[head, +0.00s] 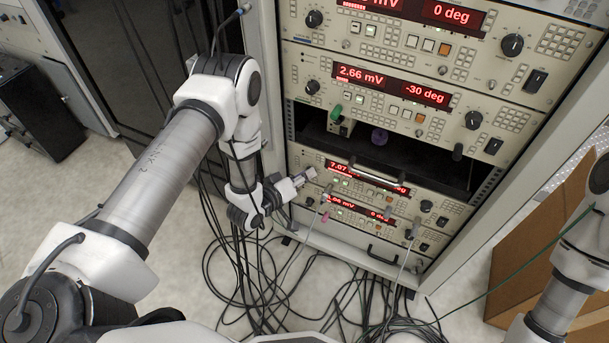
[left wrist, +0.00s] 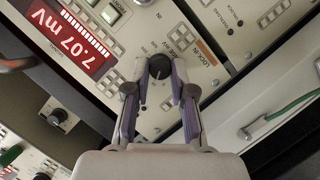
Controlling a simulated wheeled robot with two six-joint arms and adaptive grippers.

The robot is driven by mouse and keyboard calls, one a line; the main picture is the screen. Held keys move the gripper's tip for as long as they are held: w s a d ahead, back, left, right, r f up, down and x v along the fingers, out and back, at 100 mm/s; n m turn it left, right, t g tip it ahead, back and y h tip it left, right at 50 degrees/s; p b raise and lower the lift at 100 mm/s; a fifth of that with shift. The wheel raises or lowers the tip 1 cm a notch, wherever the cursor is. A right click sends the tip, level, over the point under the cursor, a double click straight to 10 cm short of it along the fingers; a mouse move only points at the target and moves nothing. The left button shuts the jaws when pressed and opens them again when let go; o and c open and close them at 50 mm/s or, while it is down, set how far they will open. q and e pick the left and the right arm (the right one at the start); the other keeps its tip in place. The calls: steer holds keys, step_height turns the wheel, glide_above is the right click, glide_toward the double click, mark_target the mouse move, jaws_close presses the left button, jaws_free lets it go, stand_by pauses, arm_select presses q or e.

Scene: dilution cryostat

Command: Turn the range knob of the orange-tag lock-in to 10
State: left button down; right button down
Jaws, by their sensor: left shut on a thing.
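The lock-in reading 7.07 mV in red shows low in the rack in the head view; its display (head: 335,166) is partly covered. Its display also shows in the left wrist view (left wrist: 80,42), beside an orange-brown tag (left wrist: 208,52) near the LOCK IN lettering. My left gripper (head: 309,177) is at the left end of this panel. In the left wrist view its two fingers (left wrist: 160,78) are shut on the dark round range knob (left wrist: 159,66), one on each side. A short pale mark shows on the knob; its scale is unreadable. My right gripper is out of view.
Another lock-in (head: 400,95), reading 2.66 mV and -30 deg, sits above an open dark bay (head: 440,160). A further lock-in display (head: 345,205) is just below. Black cables (head: 260,270) lie on the floor. A brown box (head: 540,270) stands right of the rack.

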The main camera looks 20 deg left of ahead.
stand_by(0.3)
arm_select(q)
steer(key=c, duration=1)
jaws_free()
steer(key=v, duration=1.2)
steer(key=shift+f, duration=0.15)
